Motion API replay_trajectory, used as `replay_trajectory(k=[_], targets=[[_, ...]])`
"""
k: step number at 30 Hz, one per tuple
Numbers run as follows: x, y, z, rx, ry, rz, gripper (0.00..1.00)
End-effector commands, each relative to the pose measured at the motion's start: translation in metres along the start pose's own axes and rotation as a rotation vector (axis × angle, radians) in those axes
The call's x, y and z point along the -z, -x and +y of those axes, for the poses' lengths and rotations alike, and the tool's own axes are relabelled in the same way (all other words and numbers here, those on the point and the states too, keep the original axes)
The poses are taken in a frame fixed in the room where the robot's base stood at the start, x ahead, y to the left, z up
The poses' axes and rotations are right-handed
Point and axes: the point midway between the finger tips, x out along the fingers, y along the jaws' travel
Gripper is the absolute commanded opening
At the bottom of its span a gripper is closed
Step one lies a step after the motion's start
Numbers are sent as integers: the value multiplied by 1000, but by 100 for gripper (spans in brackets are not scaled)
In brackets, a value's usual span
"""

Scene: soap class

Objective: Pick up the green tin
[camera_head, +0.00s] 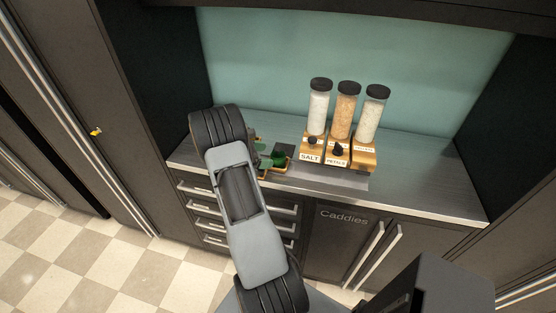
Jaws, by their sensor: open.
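The green tin (280,155) is on the grey counter, just right of my arm and left of the dispensers. It looks small and dark green, and part of it is hidden. Dark, orange-edged parts, which appear to be my gripper (270,161), show close beside the tin. My gripper is open; the forearm covers much of it. I cannot tell whether its fingers are around the tin or touching it.
Three clear jars with black lids (346,108) stand on wooden bases close to the right, one labelled SALT. The grey counter (425,172) is bare farther right. A teal wall (350,50) is behind; drawers and a cabinet marked Caddies (343,235) are below.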

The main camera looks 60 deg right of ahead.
Motion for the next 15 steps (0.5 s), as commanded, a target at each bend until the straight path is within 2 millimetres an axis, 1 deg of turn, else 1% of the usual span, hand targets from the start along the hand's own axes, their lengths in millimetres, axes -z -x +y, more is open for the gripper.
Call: replay_trajectory(k=[5, 9, 12, 15], targets=[[-3, -11, 0, 1, 1, 0, 90], [-6, -30, -1, 2, 1, 1, 90], [-4, -43, -1, 2, 1, 0, 90], [-3, -51, 0, 1, -1, 1, 90]])
